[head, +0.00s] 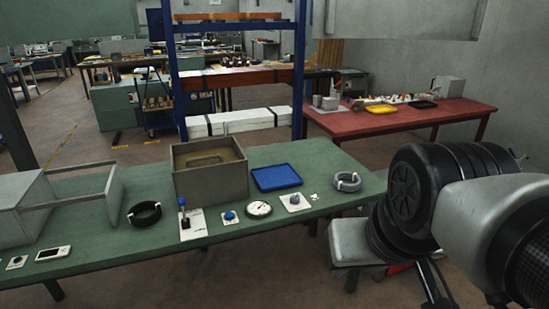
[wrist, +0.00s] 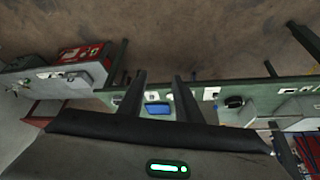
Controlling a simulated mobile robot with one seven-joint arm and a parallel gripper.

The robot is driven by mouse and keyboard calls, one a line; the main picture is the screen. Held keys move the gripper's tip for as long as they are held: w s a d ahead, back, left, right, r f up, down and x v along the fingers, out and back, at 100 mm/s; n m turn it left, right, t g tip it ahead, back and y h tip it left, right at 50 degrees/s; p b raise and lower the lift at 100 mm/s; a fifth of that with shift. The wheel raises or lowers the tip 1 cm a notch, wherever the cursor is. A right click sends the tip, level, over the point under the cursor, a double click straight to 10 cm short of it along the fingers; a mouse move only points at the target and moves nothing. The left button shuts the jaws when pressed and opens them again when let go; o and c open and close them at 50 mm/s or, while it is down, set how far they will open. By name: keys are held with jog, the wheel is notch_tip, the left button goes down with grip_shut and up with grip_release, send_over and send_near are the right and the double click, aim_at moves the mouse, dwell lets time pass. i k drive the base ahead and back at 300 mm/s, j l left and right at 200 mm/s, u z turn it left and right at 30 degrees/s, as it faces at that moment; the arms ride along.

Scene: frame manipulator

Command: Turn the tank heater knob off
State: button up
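A brown open-topped tank (head: 208,186) stands on the green table (head: 120,245). In front of it lie a small plate with a blue knob (head: 230,216) and a plate with an upright blue-topped lever (head: 184,212). Further right is a light plate with a grey knob (head: 295,199). I cannot tell which control is the heater knob or read its setting. My gripper (wrist: 159,80) shows in the wrist view with its two dark fingers apart and nothing between them. It is away from the table controls. The head view shows only my arm at right, not the fingers.
A round gauge (head: 258,209), a blue tray (head: 276,178), a grey ring (head: 347,182) and a black ring (head: 145,213) lie on the table. A grey frame (head: 115,190) stands left. Blue shelving (head: 235,75) rises behind. A red table (head: 415,114) stands back right.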

aim_at(294, 199)
jog(key=i+j, duration=0.25)
jog(key=i, duration=0.3)
jog(key=i+j, duration=0.3)
jog(key=i, duration=0.2)
jog(key=i+j, duration=0.3)
jog(key=i, duration=0.25)
jog(key=l+z, duration=0.05)
